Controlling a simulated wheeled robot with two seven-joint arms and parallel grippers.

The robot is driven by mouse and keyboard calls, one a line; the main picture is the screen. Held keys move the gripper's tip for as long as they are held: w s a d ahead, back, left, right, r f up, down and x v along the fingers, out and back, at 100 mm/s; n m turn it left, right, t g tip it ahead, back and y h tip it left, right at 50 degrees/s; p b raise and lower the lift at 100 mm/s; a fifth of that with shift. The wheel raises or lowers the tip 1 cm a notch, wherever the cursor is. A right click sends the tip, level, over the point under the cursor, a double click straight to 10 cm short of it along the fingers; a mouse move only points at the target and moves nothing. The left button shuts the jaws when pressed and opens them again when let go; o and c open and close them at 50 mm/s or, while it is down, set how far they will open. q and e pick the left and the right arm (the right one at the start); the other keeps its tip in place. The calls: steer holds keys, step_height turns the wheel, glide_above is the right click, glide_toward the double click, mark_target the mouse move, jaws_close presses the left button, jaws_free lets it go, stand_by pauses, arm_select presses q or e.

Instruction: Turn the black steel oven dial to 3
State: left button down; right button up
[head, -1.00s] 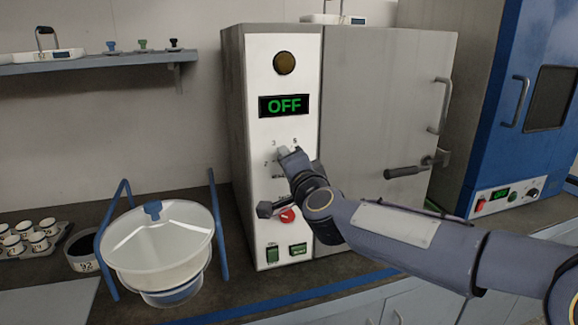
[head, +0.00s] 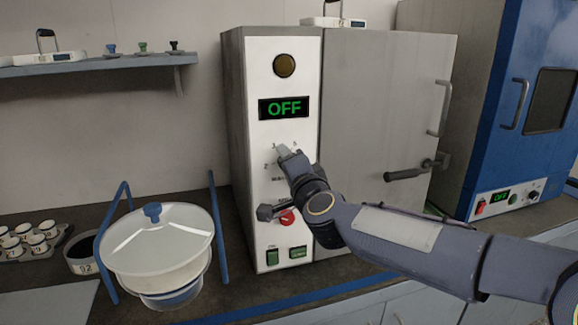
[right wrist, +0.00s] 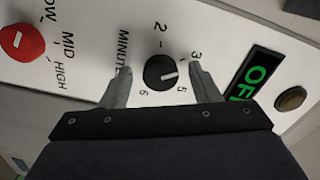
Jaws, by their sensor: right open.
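The black dial (right wrist: 159,72) sits on the white front panel of the grey steel oven (head: 388,115). In the right wrist view its pale mark points between the printed 3 and 5. My right gripper (right wrist: 159,68) is open, with one finger on each side of the dial and a visible gap to it. In the head view my right gripper (head: 285,153) is in front of the panel and hides the dial. The oven display (head: 284,107) reads OFF. My left gripper is not in view.
A red knob (right wrist: 21,41) marked LOW, MID, HIGH sits beside the dial. Green switches (head: 298,252) are lower on the panel. A lidded white bowl (head: 150,245) between blue posts stands left of the oven. A blue oven (head: 500,150) stands at the right.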

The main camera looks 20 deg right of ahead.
steer(key=s, duration=0.7)
steer(key=shift+s+d, duration=0.15)
steer(key=shift+s, duration=0.15)
